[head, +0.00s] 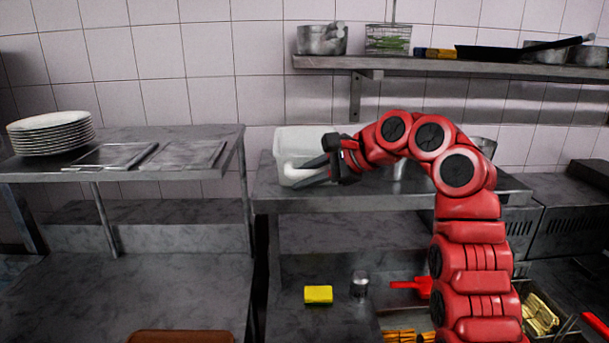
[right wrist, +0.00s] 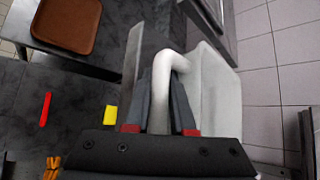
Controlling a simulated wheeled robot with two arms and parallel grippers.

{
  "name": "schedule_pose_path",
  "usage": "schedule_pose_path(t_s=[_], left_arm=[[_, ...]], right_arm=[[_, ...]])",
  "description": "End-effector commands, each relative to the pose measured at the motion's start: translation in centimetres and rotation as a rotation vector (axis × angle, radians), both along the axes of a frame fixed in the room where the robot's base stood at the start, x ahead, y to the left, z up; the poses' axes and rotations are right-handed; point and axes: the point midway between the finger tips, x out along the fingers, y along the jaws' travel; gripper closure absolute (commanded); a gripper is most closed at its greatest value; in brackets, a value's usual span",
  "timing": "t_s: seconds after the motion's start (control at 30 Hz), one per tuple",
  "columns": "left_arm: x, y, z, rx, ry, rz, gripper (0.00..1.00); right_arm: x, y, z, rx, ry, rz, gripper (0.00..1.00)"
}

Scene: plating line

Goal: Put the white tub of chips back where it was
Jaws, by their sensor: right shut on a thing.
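The white tub (head: 300,143) is at the left end of the middle metal shelf (head: 400,195), against the tiled wall. It looks upright; I cannot tell whether its base touches the shelf. My right gripper (head: 318,170) reaches in from the right and is shut on the tub's thick white handle. In the right wrist view, the handle lies between the fingers of the gripper (right wrist: 160,105), with the tub's pale wall (right wrist: 215,90) beyond it. The tub's inside is hidden, so no chips show. My left gripper is out of view.
A stack of plates (head: 50,133) stands on the left shelf beside flat metal trays (head: 110,155). Below are a yellow sponge (head: 318,294), a small metal cup (head: 360,285) and a brown tray (head: 180,336). A wall shelf (head: 430,64) with pans hangs above.

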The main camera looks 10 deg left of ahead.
Motion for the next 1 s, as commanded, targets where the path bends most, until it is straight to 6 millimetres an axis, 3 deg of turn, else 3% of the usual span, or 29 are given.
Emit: schedule_pose_path(t_s=[0.13, 0.17, 0.33, 0.67, 1.0], left_arm=[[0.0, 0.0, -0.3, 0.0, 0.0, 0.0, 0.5], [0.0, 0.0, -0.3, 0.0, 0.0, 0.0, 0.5], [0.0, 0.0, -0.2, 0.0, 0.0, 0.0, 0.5], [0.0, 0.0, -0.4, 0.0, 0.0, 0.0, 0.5], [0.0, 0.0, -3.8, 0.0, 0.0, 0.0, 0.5]], right_arm=[[0.0, 0.0, -0.3, 0.001, -0.001, 0.0, 1.0], [0.0, 0.0, -0.3, 0.001, -0.001, 0.0, 0.76], [0.0, 0.0, -0.2, 0.001, -0.001, 0.0, 0.47], [-0.1, -0.4, 0.1, 0.0, -0.001, -0.001, 0.47], [-2.0, -6.0, 3.6, 0.001, -0.003, -0.004, 0.47]])
